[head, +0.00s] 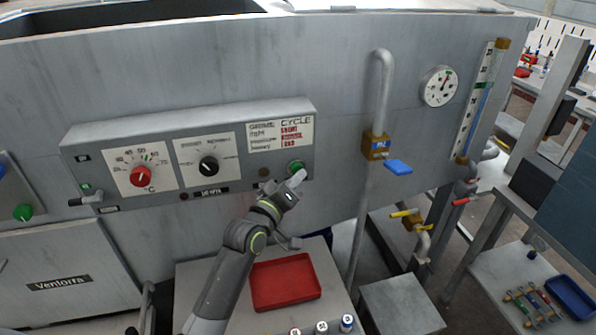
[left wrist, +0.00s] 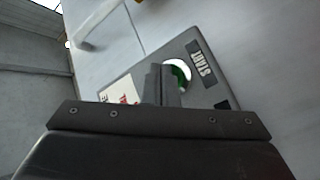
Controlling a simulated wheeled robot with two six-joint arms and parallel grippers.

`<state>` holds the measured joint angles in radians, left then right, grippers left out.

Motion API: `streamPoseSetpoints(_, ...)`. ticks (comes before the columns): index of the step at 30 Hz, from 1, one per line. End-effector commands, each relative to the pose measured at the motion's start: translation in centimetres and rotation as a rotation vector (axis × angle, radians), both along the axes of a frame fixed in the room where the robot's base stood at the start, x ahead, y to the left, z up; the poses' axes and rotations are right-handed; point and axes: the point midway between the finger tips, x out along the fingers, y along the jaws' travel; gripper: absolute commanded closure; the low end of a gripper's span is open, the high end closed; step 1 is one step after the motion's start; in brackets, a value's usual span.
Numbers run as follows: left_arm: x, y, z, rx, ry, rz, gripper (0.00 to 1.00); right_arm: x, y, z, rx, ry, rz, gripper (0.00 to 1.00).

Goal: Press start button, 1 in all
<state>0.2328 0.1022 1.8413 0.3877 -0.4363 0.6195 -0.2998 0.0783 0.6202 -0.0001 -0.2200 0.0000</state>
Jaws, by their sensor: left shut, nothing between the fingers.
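The green start button (head: 296,167) sits at the right end of the grey control panel (head: 230,118), on the machine's front. It also shows in the left wrist view as a green button with a pale ring (left wrist: 180,74), beside a black START label (left wrist: 201,63). My left gripper (head: 299,176) is shut and empty, with its tip at the lower edge of the button in the head view. In the left wrist view the shut fingers (left wrist: 162,84) partly cover the button. I cannot tell whether the tip touches it. My right gripper is not in view.
The panel also has a red knob (head: 141,176) and a black knob (head: 208,164). A blue-handled valve (head: 398,166) on a pipe and a gauge (head: 439,86) are to the right. A red tray (head: 285,284) lies below my left arm.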

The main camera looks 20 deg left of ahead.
Motion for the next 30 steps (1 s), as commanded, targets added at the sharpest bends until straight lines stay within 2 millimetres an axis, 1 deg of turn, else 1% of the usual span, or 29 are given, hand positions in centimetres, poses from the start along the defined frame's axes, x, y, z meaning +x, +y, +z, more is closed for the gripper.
streamPoseSetpoints(22, 0.53, 0.35, 0.04, 0.000, -0.001, 0.000, 1.00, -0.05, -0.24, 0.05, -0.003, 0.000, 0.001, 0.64)
streamPoseSetpoints(30, -0.09, -0.08, 0.09, -0.001, -0.001, -0.001, 1.00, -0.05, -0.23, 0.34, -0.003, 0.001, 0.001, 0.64)
